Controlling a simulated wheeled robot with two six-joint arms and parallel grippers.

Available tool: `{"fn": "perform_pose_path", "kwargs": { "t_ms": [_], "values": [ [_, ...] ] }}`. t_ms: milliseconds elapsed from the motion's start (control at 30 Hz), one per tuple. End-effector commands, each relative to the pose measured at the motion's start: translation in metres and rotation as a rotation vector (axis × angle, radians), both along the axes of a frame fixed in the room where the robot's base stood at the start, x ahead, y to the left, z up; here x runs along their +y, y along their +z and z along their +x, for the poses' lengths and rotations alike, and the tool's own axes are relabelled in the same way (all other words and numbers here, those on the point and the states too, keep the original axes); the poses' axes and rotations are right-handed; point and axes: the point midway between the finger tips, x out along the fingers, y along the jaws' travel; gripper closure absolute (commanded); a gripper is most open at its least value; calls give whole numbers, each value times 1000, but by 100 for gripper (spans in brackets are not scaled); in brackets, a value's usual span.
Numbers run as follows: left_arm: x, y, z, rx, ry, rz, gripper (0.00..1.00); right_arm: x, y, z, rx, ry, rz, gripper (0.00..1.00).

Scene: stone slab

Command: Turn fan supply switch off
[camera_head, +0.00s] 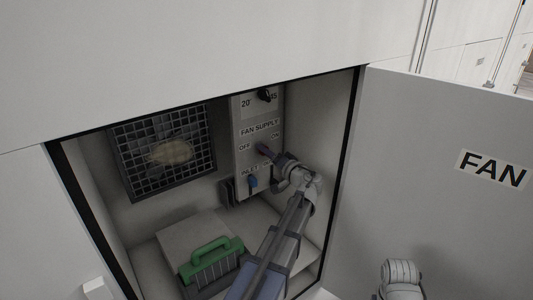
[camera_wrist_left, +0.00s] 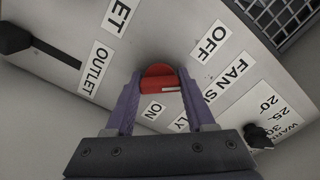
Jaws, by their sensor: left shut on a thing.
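The fan supply switch is a red rocker or knob (camera_wrist_left: 159,72) on the grey control panel (camera_head: 241,122). In the left wrist view it sits between an OFF label (camera_wrist_left: 210,40) and an ON label (camera_wrist_left: 153,110). My left gripper (camera_head: 263,149) reaches into the cabinet to the panel. In the left wrist view its purple fingers (camera_wrist_left: 160,84) are on either side of the switch and shut on it. The gripper hides the switch in the head view, and its exact set position is hard to tell.
A meshed fan opening (camera_head: 130,165) is at the left, and a green-handled item (camera_head: 212,256) is on the cabinet floor. The open door marked FAN (camera_head: 420,150) stands at the right.

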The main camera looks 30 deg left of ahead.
Motion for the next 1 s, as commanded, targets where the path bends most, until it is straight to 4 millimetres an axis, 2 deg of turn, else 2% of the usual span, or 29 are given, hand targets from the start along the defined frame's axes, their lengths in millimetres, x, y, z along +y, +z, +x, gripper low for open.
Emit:
{"fn": "perform_pose_path", "kwargs": {
  "t_ms": [600,633,867,1000],
  "values": [
    [0,-1,-1,-33,0,-18,100,0,0,0,0,0,0,50],
    [0,-1,-1,-33,0,-18,42,0,0,0,0,0,0,50],
    [0,-1,-1,-31,0,-16,16,0,0,0,0,0,0,50],
    [0,0,0,-31,0,-14,15,0,0,0,0,0,0,50]
  ]
}}
